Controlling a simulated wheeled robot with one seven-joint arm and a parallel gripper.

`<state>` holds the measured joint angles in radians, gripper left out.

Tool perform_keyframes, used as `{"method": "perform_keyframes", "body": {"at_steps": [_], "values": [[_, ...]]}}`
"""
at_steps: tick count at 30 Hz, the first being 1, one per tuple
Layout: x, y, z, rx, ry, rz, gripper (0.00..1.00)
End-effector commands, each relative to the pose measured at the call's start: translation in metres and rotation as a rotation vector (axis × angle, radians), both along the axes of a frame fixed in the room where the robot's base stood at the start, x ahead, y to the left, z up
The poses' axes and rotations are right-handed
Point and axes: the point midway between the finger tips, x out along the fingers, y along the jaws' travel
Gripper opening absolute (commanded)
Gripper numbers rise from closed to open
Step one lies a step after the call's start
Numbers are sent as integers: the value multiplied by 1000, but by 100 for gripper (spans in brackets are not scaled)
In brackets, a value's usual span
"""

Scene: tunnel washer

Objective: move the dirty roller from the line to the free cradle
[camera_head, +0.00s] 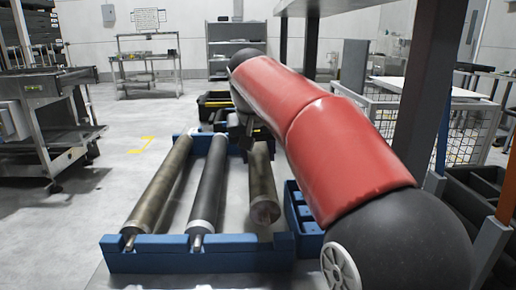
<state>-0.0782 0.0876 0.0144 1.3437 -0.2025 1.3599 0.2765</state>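Two long rollers lie side by side in a blue cradle rack (200,262) on the floor. The left one (160,192) is brownish and dirty-looking, the middle one (208,185) is dark grey; their near ends rest at the front bar. A third, brownish roller (262,188) is on the right, under my arm. Its near end stops short of the front bar, apart from it; its far end is hidden. My dark gripper (243,133) is at this roller's far part. Its fingers are mostly hidden, so I cannot tell whether they grip it.
A blue crate (300,222) stands right of the rack. A yellow-edged black bin (213,104) is behind it. A machine on a wheeled frame (45,120) is at left. A dark post (425,80) and wire-mesh cage (465,135) are at right. Floor left of the rack is clear.

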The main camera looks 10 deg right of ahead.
Motion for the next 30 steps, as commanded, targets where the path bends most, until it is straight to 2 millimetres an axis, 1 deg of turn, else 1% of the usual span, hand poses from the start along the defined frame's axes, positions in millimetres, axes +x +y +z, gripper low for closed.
{"method": "perform_keyframes", "body": {"at_steps": [15,18,30], "values": [[0,0,-23,0,-5,0,0],[0,0,-21,0,-6,0,0],[-2,0,-23,0,-6,0,0]]}}
